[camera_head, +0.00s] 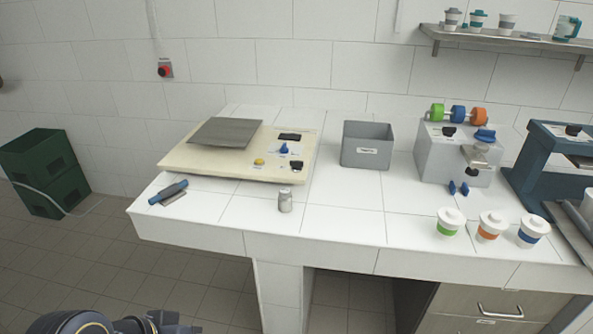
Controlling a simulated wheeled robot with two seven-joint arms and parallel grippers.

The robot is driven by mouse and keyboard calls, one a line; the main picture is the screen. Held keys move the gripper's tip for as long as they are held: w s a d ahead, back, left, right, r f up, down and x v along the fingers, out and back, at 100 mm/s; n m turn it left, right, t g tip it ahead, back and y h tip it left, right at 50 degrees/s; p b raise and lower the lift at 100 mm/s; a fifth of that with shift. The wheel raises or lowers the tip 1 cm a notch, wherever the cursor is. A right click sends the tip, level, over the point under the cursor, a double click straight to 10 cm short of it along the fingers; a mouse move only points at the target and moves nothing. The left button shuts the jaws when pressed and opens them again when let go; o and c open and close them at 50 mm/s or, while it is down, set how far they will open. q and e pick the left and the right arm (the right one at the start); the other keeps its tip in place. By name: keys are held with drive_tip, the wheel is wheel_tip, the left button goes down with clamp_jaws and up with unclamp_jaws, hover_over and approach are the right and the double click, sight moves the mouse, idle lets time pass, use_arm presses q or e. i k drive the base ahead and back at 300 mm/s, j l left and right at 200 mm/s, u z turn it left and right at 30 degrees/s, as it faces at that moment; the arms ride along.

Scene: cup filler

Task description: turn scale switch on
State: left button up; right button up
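The scale (215,163) is a flat beige base with a grey weighing plate (226,132), on the left part of the white tiled counter. Its right side carries a dark display (290,137), a blue knob (284,149), a yellow button (260,162) and a black switch-like part (297,166) near the front right corner. The labels are too small to read, and I cannot tell whether the switch is on or off. Only dark parts of my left arm show at the bottom left, well away from the scale.
A small metal cylinder (285,201) stands in front of the scale. A blue-handled tool (168,193) lies at the counter's left edge. A grey bin (367,146) and a grey machine (455,155) stand right of the scale. Lidded cups (490,226) line the front right.

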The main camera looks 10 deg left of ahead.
sight(295, 164)
drive_tip(key=i+j+u, duration=0.2)
drive_tip(key=i+j, duration=0.35)
drive_tip(key=j, duration=0.25)
drive_tip(key=i+j+u, duration=0.25)
drive_tip(key=i+j, duration=0.35)
drive_tip(key=j, duration=0.1)
